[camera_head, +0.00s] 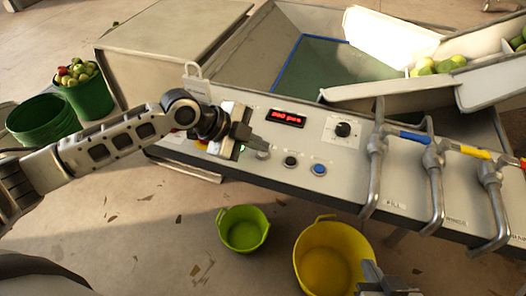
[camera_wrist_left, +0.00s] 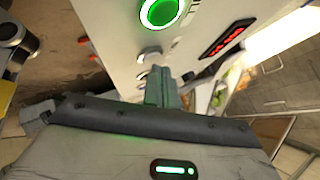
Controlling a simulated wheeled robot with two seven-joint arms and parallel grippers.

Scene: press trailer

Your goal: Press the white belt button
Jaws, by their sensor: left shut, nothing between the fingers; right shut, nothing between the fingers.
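The control panel (camera_head: 350,180) carries a row of small buttons. A black button (camera_head: 290,160) and a blue button (camera_head: 318,169) show in the head view. A pale round button, likely the white one, sits just left of them, partly hidden by my left gripper (camera_head: 260,144). In the left wrist view a white button (camera_wrist_left: 150,54) lies just beyond my left gripper (camera_wrist_left: 160,88), below a green-lit round button (camera_wrist_left: 162,12). My left gripper is shut and empty, close to the panel; I cannot tell whether it touches. My right gripper (camera_head: 388,282) is shut at the bottom edge, away from the panel.
A red display (camera_head: 287,118) and a black knob (camera_head: 343,130) sit above the buttons. Pipes with blue (camera_head: 415,137) and yellow (camera_head: 475,152) handles stand out at the right. Green (camera_head: 243,230) and yellow (camera_head: 330,260) buckets stand on the floor below the panel.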

